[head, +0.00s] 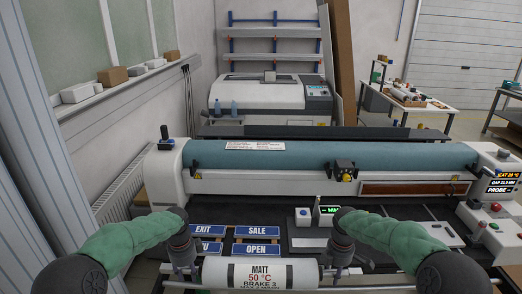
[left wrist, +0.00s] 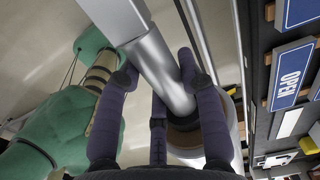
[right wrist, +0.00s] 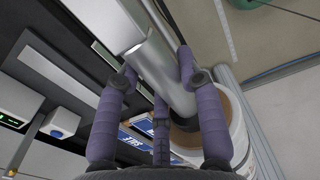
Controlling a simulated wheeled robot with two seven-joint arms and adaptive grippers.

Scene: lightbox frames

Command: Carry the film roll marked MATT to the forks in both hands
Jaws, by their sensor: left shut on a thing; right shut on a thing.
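The white film roll marked MATT (head: 265,273) lies level across the bottom middle of the head view, its label facing me. My left gripper (head: 186,268) is at its left end and my right gripper (head: 338,266) at its right end. Both are shut on the silver shaft ends that stick out of the roll. The left wrist view shows the fingers (left wrist: 157,80) around the silver shaft (left wrist: 160,70), beside the roll's brown core. The right wrist view shows the same at the other end, with fingers (right wrist: 157,78) and roll edge (right wrist: 238,125). I cannot make out the forks clearly.
The laminator with its long blue roller (head: 330,153) stands just beyond the roll. Blue EXIT, SALE and OPEN signs (head: 257,249) lie on its dark bed. A control panel (head: 497,215) is at right. A side table (head: 410,102) and a printer (head: 270,97) stand farther back.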

